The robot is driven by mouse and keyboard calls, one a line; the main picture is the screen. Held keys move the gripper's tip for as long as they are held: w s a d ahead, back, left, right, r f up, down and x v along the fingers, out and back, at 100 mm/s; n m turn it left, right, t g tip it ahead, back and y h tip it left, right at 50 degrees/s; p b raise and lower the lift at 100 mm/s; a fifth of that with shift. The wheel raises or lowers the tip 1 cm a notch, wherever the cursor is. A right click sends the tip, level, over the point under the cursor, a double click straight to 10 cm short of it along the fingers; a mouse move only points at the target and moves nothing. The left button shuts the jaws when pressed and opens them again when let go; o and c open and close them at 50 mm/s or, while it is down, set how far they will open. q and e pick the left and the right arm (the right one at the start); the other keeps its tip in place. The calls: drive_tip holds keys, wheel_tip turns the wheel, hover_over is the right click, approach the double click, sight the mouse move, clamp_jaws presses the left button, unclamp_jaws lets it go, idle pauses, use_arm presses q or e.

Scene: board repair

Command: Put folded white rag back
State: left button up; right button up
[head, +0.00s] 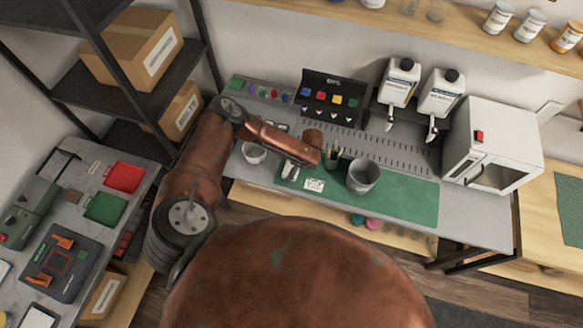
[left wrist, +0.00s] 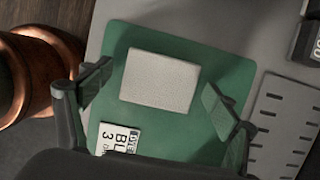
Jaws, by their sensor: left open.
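The folded white rag (left wrist: 160,80) lies flat on the green mat (left wrist: 130,35) in the left wrist view, a pale rectangle. My left gripper (left wrist: 160,98) is open, with one finger on either side of the rag. Neither finger appears to touch it. In the head view my left gripper (head: 291,168) is over the left part of the green mat (head: 410,200), and I cannot clearly make out the rag there. My right gripper is in neither view.
A printed card (head: 314,185) lies close to the rag. A grey pot (head: 363,176) and a brush holder (head: 332,160) stand on the mat, and a white bowl (head: 253,153) stands to the left. White dispensers (head: 398,82) and a white oven (head: 490,150) stand behind and right.

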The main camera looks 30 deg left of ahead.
use_arm(q)
drive_tip(key=shift+r, duration=0.35)
drive_tip(key=v, duration=1.1)
drive_tip(key=shift+r, duration=0.25)
drive_tip(key=shift+d, duration=0.2)
